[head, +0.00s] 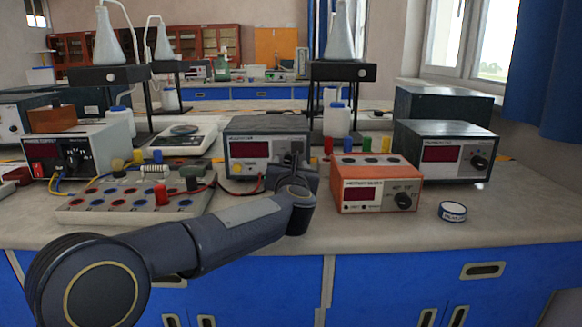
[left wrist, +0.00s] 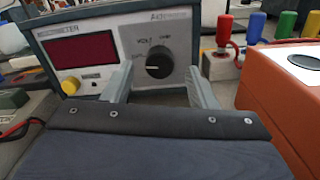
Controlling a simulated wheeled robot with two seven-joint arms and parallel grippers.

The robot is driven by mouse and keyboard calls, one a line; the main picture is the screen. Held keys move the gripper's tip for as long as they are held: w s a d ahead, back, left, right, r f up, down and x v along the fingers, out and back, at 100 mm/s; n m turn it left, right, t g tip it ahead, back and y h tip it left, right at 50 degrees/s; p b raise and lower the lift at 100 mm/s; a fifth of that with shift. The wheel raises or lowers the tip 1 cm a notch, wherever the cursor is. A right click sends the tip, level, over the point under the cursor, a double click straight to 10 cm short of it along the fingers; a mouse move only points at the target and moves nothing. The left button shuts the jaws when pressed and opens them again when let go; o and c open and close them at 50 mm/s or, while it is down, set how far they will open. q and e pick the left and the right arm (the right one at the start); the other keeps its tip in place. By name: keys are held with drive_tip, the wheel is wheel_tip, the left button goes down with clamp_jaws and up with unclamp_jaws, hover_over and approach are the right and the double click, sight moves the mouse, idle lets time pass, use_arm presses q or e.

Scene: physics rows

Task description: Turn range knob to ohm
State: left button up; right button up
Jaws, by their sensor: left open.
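The grey-blue multimeter (head: 243,132) with a red display stands at the middle of the bench. My left gripper (head: 297,165) is in front of the right part of its panel and hides the knob in the head view. In the left wrist view the meter's black round range knob (left wrist: 158,62) shows on a pale panel with small markings; "VOLT" is readable to its upper left. I cannot read the ohm mark surely or tell the knob's setting. My left gripper (left wrist: 160,86) is open, its fingers either side of and a little below the knob, with no contact visible.
An orange meter (head: 376,183) stands close to the right, with coloured plugs behind it.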

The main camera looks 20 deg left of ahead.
use_arm(q)
drive_tip(key=shift+x, duration=0.85)
drive_tip(key=c, duration=1)
